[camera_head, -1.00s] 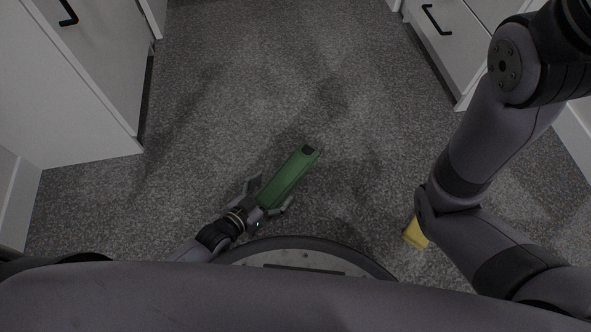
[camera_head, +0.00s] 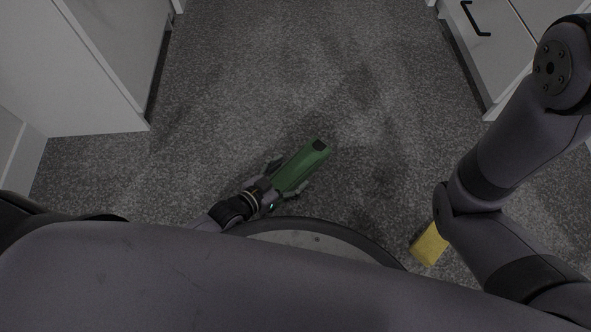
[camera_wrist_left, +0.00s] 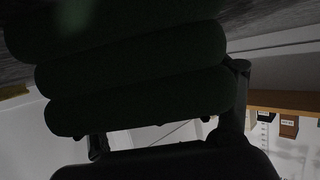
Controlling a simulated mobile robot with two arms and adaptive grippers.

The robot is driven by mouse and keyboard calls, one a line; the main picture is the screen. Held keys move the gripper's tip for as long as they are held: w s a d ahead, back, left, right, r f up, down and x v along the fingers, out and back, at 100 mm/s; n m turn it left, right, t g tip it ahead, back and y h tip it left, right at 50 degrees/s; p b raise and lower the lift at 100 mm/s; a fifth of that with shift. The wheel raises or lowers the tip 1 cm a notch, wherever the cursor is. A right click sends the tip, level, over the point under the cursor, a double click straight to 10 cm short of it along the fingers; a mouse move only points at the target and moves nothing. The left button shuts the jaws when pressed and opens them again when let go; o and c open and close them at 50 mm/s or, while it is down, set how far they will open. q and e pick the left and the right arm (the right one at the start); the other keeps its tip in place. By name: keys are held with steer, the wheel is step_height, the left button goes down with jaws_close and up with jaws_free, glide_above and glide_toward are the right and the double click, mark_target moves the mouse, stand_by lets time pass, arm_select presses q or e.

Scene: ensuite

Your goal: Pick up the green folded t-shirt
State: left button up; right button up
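The fingers look spread, with narrow gaps beside the shirt; contact is unclear. In the left wrist view the shirt (camera_wrist_left: 135,65) is a dark stack of thick folds that fills the upper middle, with the left gripper's parts beside and below it. My right arm is on the right in the head view; its gripper is out of view.
A yellow block (camera_head: 429,245) lies on the carpet (camera_head: 250,70) beside my right arm.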

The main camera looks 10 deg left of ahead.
arm_select(q)
steer(key=c, duration=1.1)
steer(key=shift+o, duration=0.2)
